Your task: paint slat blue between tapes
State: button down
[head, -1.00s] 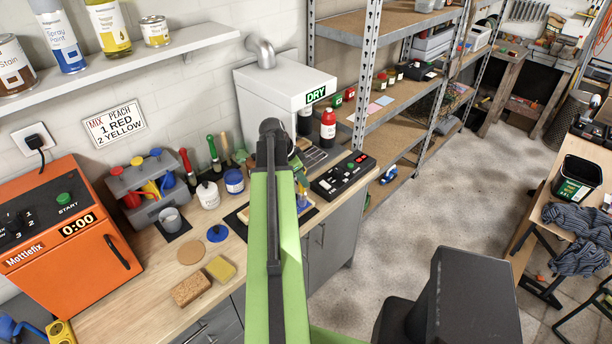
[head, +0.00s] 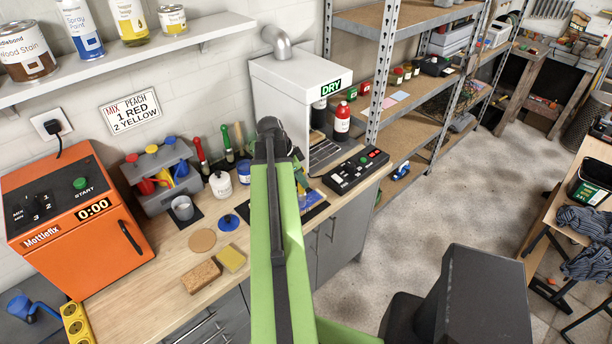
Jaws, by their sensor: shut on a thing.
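The slat lies on a dark mat (head: 318,208) on the workbench; only a blue patch and light edges show beside my arm, so its tapes cannot be made out. My gripper (head: 303,183) is just above it, mostly hidden behind my green arm. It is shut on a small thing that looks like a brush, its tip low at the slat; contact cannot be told. A blue-lidded jar (head: 244,172) and a white jar (head: 220,184) stand left of the arm. A round blue lid (head: 229,222) lies in front of them.
A red-handled brush (head: 201,155) and green-handled brush (head: 227,145) stand at the wall. A DRY box (head: 290,85), a black control panel (head: 357,168) and an orange Mottlefix machine (head: 75,215) stand on the bench. Sponges (head: 202,275) lie at the front edge.

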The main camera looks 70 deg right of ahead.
jog(key=shift+w+a, duration=1.05)
jog(key=shift+a, duration=0.95)
jog(key=s+d, duration=0.5)
jog(key=d, duration=0.7)
jog(key=shift+s+d, duration=0.25)
jog(key=shift+s, duration=0.1)
jog(key=w+a, duration=0.6)
jog(key=a, duration=0.6)
jog(key=shift+w, duration=0.2)
dwell(0.9)
